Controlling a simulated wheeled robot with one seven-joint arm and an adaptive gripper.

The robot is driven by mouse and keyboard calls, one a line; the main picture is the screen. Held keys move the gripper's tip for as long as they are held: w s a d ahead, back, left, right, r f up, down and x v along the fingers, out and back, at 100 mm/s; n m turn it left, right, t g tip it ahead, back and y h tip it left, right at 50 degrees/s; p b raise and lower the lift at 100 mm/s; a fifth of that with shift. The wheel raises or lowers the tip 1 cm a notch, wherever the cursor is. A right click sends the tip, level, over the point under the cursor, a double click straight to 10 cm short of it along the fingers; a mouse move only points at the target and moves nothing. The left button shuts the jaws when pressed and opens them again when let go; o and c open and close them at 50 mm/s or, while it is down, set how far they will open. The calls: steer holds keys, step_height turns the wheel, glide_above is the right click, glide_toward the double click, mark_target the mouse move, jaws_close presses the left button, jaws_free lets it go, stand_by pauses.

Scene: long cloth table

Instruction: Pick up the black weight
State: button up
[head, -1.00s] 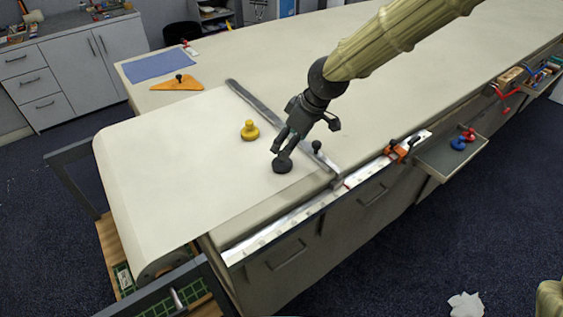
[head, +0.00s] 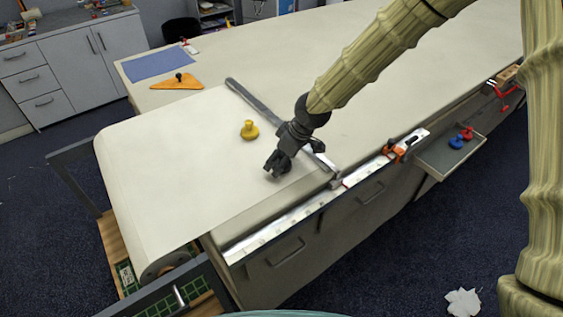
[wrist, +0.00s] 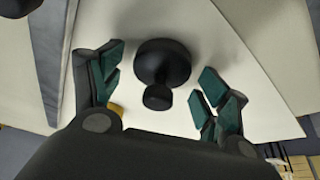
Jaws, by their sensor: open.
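The black weight (wrist: 163,60), a round disc with a small knob (wrist: 157,97), stands on the pale cloth in the wrist view. My gripper (wrist: 160,88) is open, with one green-padded finger on each side of the weight. Gaps show between the pads and the weight. In the head view my gripper (head: 276,168) reaches down to the cloth near the table's front edge, and it hides most or all of the weight.
A yellow weight (head: 249,130) stands close behind my gripper. A grey metal bar (head: 255,104) crosses the cloth. An orange triangular piece (head: 178,83) and a blue cloth (head: 158,65) lie farther back. A side tray (head: 452,153) holds blue and red weights. The cloth at left is clear.

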steer(key=shift+c, duration=0.4)
steer(key=c, duration=1.3)
steer(key=shift+r, duration=0.1)
